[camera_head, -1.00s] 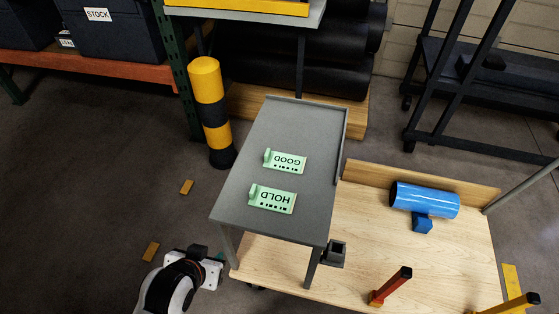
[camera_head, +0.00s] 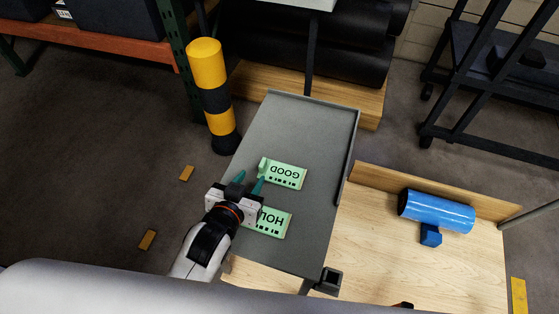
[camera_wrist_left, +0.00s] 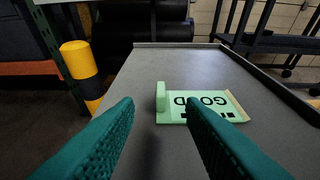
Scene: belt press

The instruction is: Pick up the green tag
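Two pale green tags lie flat on the grey tray table (camera_head: 300,120). The tag marked GOOD (camera_head: 285,174) is the farther one; it also shows in the left wrist view (camera_wrist_left: 213,106), with its raised tab (camera_wrist_left: 161,97) upright at its left end. The tag marked HOLD (camera_head: 272,222) is nearer, and my left gripper partly covers it. My left gripper (camera_head: 251,183) is over the table's left side, its teal fingers apart and empty, pointing at the GOOD tag's tab. In the left wrist view the tab stands beyond and between the fingertips.
A yellow and black post (camera_head: 212,90) stands left of the table. A wooden platform (camera_head: 375,250) at right carries a blue cylinder (camera_head: 436,211). The table has a raised rim on its right side. Black rolls (camera_head: 345,45) lie behind it.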

